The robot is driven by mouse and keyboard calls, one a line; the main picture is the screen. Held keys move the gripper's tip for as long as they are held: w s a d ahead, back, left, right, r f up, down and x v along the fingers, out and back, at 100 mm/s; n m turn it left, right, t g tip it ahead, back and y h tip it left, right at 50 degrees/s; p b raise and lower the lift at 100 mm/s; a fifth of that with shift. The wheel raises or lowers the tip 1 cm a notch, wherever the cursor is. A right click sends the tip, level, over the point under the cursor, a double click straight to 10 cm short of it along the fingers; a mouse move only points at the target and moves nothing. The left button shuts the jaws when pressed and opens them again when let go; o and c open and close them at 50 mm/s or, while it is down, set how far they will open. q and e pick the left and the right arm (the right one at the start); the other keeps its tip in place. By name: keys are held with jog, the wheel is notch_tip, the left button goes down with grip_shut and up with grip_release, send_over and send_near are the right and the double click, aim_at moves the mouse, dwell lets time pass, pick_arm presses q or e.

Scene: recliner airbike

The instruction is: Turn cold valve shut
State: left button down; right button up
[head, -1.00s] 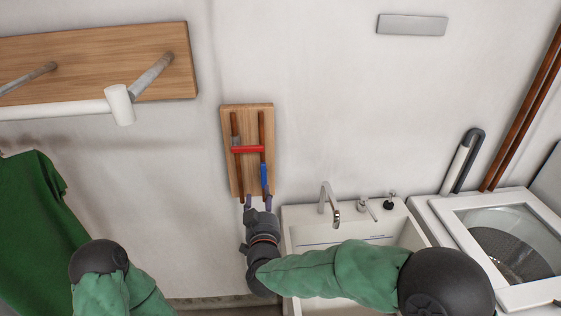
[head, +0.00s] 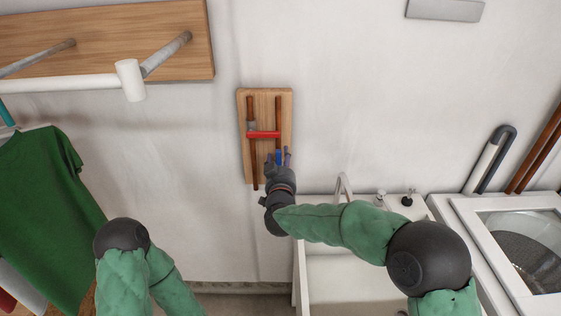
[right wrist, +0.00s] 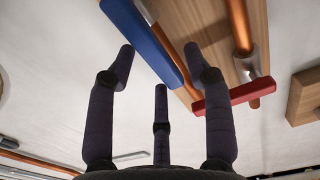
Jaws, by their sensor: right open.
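The cold valve has a blue lever (head: 279,157) on the right copper pipe of a small wooden board on the wall. My right gripper largely hides it in the head view. In the right wrist view the blue lever (right wrist: 148,42) runs diagonally past the fingertips. My right gripper (head: 280,157) is open at the lower part of the board. In the right wrist view its fingers (right wrist: 160,70) are spread on either side of the lever's lower part; I cannot tell whether they touch it. My left gripper is not in view, only my left arm.
A white sink (head: 345,275) with a tap stands below right. A washing machine (head: 510,225) is farther right. A green shirt (head: 45,200) hangs at left.

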jog(key=shift+w, duration=0.1)
jog(key=shift+c, duration=0.3)
grip_shut()
jog(key=shift+a, duration=0.1)
